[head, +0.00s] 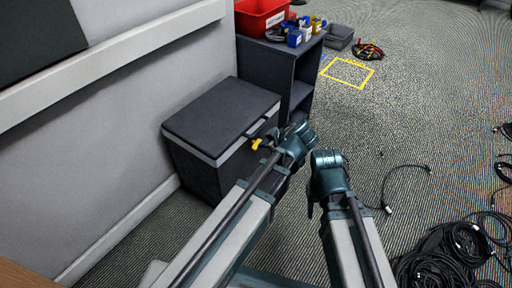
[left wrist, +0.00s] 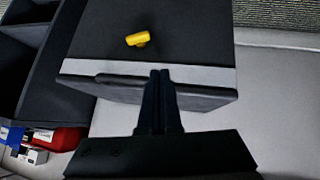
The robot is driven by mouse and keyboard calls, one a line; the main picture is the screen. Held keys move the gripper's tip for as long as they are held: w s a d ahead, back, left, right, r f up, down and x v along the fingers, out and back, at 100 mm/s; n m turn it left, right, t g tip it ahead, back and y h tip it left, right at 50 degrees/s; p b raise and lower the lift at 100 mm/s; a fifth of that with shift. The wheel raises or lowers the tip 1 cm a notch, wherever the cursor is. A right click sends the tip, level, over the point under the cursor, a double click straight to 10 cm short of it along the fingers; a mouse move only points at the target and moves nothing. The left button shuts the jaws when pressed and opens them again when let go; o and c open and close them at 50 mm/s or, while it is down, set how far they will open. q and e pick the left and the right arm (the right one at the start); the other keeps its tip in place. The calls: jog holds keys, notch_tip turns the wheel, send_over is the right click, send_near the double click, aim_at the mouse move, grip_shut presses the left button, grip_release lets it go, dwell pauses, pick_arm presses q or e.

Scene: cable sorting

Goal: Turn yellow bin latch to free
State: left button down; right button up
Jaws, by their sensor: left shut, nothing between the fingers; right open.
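The yellow latch (head: 256,144) is a small knob on the upper front of the dark grey bin (head: 205,172), just below its lid (head: 220,112). In the left wrist view the yellow latch (left wrist: 137,39) sits on the bin's dark face, beyond the pale band. My left gripper (left wrist: 160,74) is shut and empty, pointing at the bin close to the latch, with a gap to it. In the head view the left wrist hides part of the bin's front. My right gripper (head: 312,203) is to the right, away from the bin; its fingers are barely visible.
A dark shelf (head: 273,66) stands behind the bin, with a red crate (head: 259,14) and small blue and yellow containers on top. Black cables (head: 445,255) lie on the floor at right. A yellow taped rectangle (head: 347,73) marks otherwise clear floor.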

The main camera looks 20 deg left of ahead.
pick_arm(q)
jog(key=shift+w+r+n, duration=0.55)
jog(key=shift+w+n, duration=0.05)
jog(key=shift+n, duration=0.2)
jog(key=b, duration=0.9)
send_over(255, 149)
jog(key=s, duration=0.1)
jog(key=shift+t+y, duration=0.3)
jog(key=shift+t, duration=0.1)
jog(key=f, duration=0.8)
jog(key=shift+s+d+f, duration=0.15)
jog(key=shift+s+f, duration=0.05)
jog(key=shift+f, duration=0.05)
jog(key=shift+w+d+f+b, duration=0.1)
jog(key=shift+w+f+b, duration=0.1)
jog(key=shift+f+b, duration=0.3)
jog(key=shift+w+d+f+b, duration=0.15)
jog(key=shift+f+b, duration=0.1)
jog(key=shift+f, duration=0.3)
jog(key=shift+s+a+f+b, duration=0.2)
jog(key=shift+s+f+b, duration=0.15)
jog(key=shift+f+b, duration=0.1)
jog(key=shift+f, duration=0.1)
jog(key=shift+s+f+b, duration=0.25)
jog(key=shift+f+b, duration=0.25)
jog(key=shift+b, duration=0.1)
jog(key=shift+a, duration=0.1)
jog(key=shift+r, duration=0.15)
